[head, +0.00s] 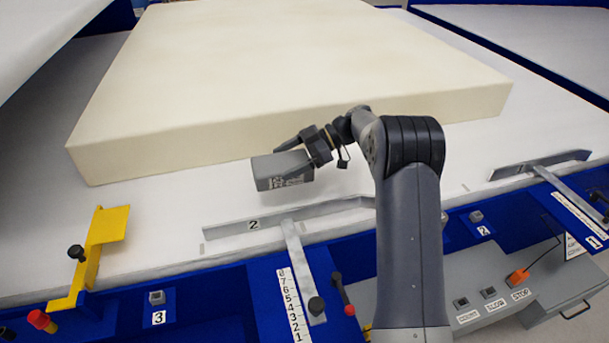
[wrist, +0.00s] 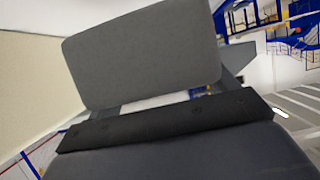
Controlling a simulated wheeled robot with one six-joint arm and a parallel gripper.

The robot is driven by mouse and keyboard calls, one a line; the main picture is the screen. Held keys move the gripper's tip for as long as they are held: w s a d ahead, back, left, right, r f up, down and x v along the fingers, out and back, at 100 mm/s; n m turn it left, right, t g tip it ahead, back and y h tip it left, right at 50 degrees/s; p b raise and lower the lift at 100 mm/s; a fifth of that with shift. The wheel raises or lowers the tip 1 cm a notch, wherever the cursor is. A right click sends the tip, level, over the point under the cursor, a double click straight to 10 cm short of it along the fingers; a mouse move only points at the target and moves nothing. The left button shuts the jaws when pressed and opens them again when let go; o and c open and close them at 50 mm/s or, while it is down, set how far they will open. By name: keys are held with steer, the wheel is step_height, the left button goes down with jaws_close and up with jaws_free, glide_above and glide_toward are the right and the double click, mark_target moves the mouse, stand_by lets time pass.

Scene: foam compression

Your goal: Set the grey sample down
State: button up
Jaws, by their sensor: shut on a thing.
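The grey sample (head: 283,171) is a small grey block with white lettering on its front face. My gripper (head: 303,150) is shut on it and holds it in front of the large cream foam block, over the white surface. In the head view the sample seems to hang a little above that surface, but the exact gap cannot be told. In the wrist view the sample (wrist: 145,55) fills the upper middle as a plain grey face, tilted, beyond the dark gripper body (wrist: 165,120). The fingertips are partly hidden by the sample.
The cream foam block (head: 290,60) lies behind on the white bed (head: 150,215). A metal guide bar marked 2 (head: 285,213) stands in front of the sample. A yellow bracket (head: 100,240) is at left. A blue rail (head: 225,300) with scales and buttons runs along the front.

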steer(key=shift+f, duration=3.45)
steer(key=shift+f, duration=0.15)
steer(key=o, duration=0.9)
steer(key=shift+d+r, duration=0.1)
steer(key=shift+r, duration=0.2)
steer(key=v, duration=1.1)
steer(key=shift+d+b, duration=0.35)
steer(key=shift+d, duration=0.05)
steer(key=shift+r, duration=0.1)
